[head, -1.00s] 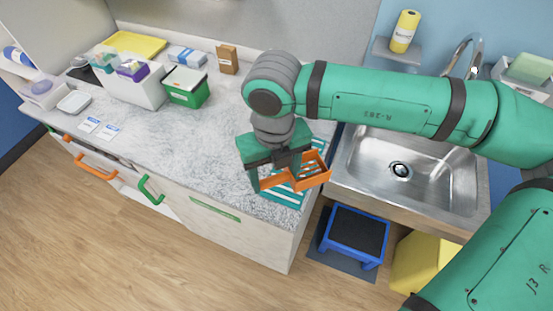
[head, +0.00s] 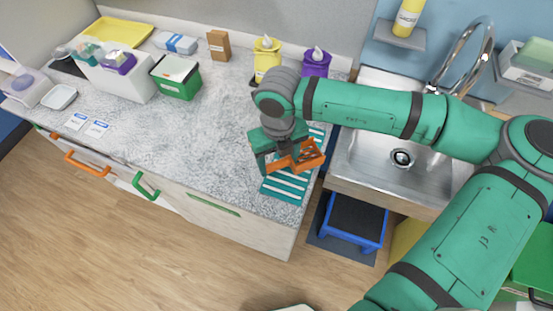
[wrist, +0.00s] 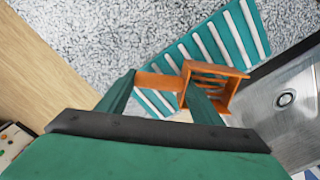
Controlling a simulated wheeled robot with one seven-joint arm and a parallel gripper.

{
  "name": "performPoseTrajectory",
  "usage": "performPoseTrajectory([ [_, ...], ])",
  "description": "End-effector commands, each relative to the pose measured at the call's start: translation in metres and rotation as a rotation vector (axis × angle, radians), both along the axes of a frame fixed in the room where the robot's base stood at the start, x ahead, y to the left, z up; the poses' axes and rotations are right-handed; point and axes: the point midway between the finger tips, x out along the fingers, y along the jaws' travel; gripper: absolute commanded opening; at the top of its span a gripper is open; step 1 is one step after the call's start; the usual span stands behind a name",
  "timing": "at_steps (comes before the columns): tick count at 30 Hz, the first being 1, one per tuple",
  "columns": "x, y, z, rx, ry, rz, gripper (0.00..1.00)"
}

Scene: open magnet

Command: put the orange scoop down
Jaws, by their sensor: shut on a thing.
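The orange scoop (head: 306,156) is a slotted, box-shaped scoop with a short handle. My gripper (head: 278,166) is shut on its handle and holds it over the teal and white striped mat (head: 283,187) at the counter's right end. In the wrist view the scoop (wrist: 221,84) points right from between my gripper's two green fingers (wrist: 160,92), over the striped mat (wrist: 230,38). I cannot tell whether the scoop touches the mat. My gripper hides part of the handle and of the mat.
The metal sink (head: 401,175) lies just right of the mat. Yellow (head: 266,62) and purple (head: 315,66) bottles stand behind my gripper. A green bin (head: 176,78) and a white box (head: 120,78) stand left. The speckled counter (head: 195,135) between is clear.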

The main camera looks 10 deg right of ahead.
Motion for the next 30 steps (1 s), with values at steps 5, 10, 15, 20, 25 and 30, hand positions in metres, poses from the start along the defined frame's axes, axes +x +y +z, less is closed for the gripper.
performPoseTrajectory([
  [5, 0.0, 0.0, -0.002, -0.001, -0.001, 0.0, 0.33],
  [10, 0.0, -0.002, -0.004, 0.0, 0.0, -0.003, 0.33],
  [15, 0.0, -0.002, -0.005, 0.0, 0.0, -0.003, 0.78],
  [20, 0.0, -0.002, -0.005, 0.0, 0.0, -0.003, 0.78],
  [25, 0.0, -0.002, -0.002, -0.001, -0.001, -0.002, 0.78],
  [30, 0.0, -0.002, 0.017, -0.002, -0.004, -0.003, 0.78],
])
